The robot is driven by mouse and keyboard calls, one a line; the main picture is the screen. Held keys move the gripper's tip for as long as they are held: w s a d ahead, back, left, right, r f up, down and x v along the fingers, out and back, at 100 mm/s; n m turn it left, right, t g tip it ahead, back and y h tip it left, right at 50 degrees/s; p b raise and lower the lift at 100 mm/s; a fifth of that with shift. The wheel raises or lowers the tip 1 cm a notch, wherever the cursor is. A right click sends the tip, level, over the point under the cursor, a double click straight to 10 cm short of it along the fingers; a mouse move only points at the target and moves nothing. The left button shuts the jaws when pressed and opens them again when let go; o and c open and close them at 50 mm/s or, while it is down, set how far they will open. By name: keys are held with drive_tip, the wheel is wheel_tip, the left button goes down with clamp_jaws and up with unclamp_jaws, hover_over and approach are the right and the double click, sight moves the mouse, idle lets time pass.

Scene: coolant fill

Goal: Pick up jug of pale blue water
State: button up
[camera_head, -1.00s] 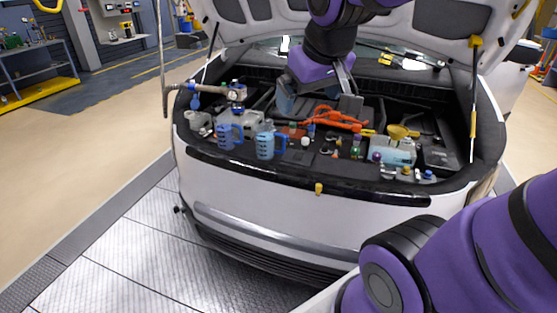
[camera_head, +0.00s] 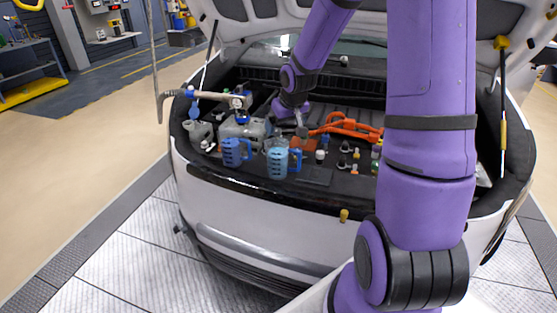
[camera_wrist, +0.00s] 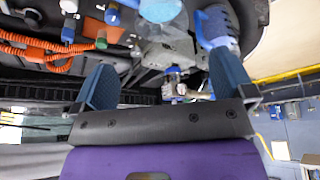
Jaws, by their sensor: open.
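The jug of pale blue water (camera_head: 278,161) stands upright at the front of the engine bay. In the wrist view its round top shows at the upper edge (camera_wrist: 160,9), beyond the fingertips. A deeper blue jug (camera_head: 233,153) stands just left of it, and it also shows in the wrist view (camera_wrist: 216,24). My gripper (camera_wrist: 160,62) is open with nothing between its blue fingers. In the head view it is low over the bay behind the pale jug, partly hidden there, and seems apart from it.
A grey reservoir (camera_head: 240,130) and a metal bar with a blue fitting (camera_head: 215,96) are behind the jugs at left. Orange cables (camera_head: 350,127) and several small caps lie to the right. The raised hood is above; my arm hides the bay's right side.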

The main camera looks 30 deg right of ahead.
sight(279, 144)
drive_tip(key=x, duration=0.6)
drive_tip(key=shift+w+d+f, duration=0.1)
drive_tip(key=shift+d+f, duration=0.1)
drive_tip(key=x, duration=0.4)
drive_tip(key=shift+w+a, duration=0.15)
drive_tip(key=shift+a, duration=0.1)
drive_tip(key=shift+w+d+f, duration=0.1)
drive_tip(key=shift+w+f, duration=0.2)
drive_tip(key=shift+f, duration=0.35)
drive_tip(key=shift+r, duration=0.1)
drive_tip(key=c, duration=1.4)
